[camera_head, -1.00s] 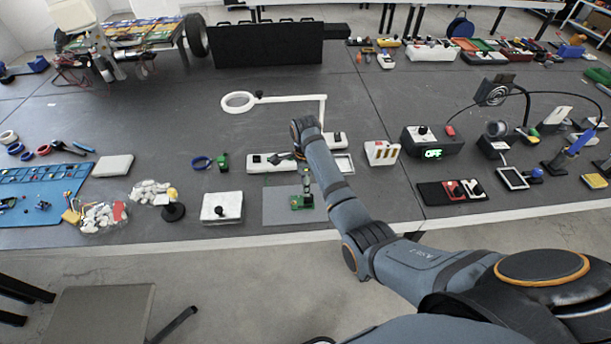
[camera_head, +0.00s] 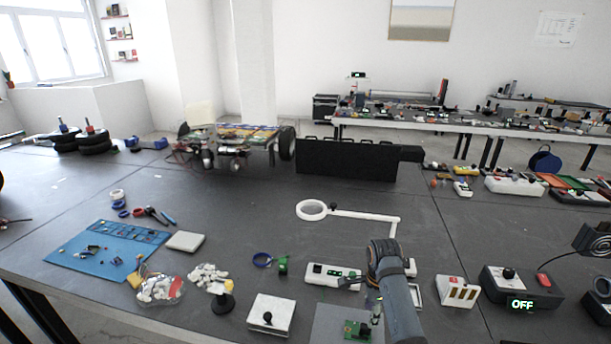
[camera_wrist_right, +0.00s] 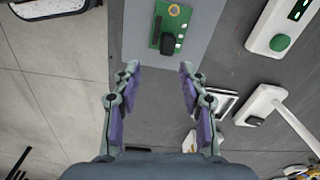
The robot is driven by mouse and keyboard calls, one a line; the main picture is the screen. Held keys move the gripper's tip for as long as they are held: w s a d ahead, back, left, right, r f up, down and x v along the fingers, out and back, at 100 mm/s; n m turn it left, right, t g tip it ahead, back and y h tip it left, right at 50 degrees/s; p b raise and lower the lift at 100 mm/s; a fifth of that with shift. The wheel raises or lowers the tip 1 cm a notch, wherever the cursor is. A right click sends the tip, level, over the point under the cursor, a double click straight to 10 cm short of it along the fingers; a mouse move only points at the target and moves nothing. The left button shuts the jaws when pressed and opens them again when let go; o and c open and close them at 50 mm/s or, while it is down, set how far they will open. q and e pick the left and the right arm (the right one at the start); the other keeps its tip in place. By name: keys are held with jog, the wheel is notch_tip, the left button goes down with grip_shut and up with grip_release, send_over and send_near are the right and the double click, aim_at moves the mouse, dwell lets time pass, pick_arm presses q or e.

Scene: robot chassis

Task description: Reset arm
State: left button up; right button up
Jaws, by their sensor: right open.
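My right arm comes in from the bottom of the head view, and its wrist hangs over the near part of the dark table (camera_head: 230,225). In the right wrist view my right gripper (camera_wrist_right: 159,75) is open, with nothing between its purple-padded fingers. Beyond the fingertips a green circuit board (camera_wrist_right: 172,25) lies on a grey mat (camera_wrist_right: 140,40). The board also shows in the head view (camera_head: 357,330), just left of my forearm. The fingers are hard to make out in the head view. My left gripper is not in view.
A white ring-lamp arm (camera_head: 355,214) lies behind my wrist. A white box with a black knob (camera_head: 270,315) and a white switch strip (camera_head: 333,276) are to its left, a box reading OFF (camera_head: 520,290) to its right. A black case (camera_head: 345,158) stands farther back.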

jog(key=s+d+f+n+t, duration=0.1)
jog(key=s+f+n, duration=0.1)
jog(key=s+n, duration=0.35)
jog(key=s+d+f+n, duration=0.2)
jog(key=s+f+n, duration=0.15)
jog(key=s, duration=0.25)
jog(key=s+r+n+t, duration=0.1)
jog(key=s+r+n, duration=0.1)
jog(key=s+n, duration=0.35)
jog(key=s+r+n+t, duration=0.1)
jog(key=s+r+n, duration=0.2)
jog(key=s+n, duration=0.3)
jog(key=s+d+f+g, duration=0.1)
jog(key=s+f, duration=0.1)
jog(key=f, duration=1.2)
jog(key=s+d+f, duration=0.1)
jog(key=s+f, duration=0.1)
jog(key=f, duration=1.2)
jog(key=s+d+f+m+g, duration=0.1)
jog(key=s+f, duration=1.4)
jog(key=s, duration=0.3)
jog(key=shift+d+h, duration=0.2)
jog(key=shift+h, duration=0.1)
jog(key=shift+f, duration=0.1)
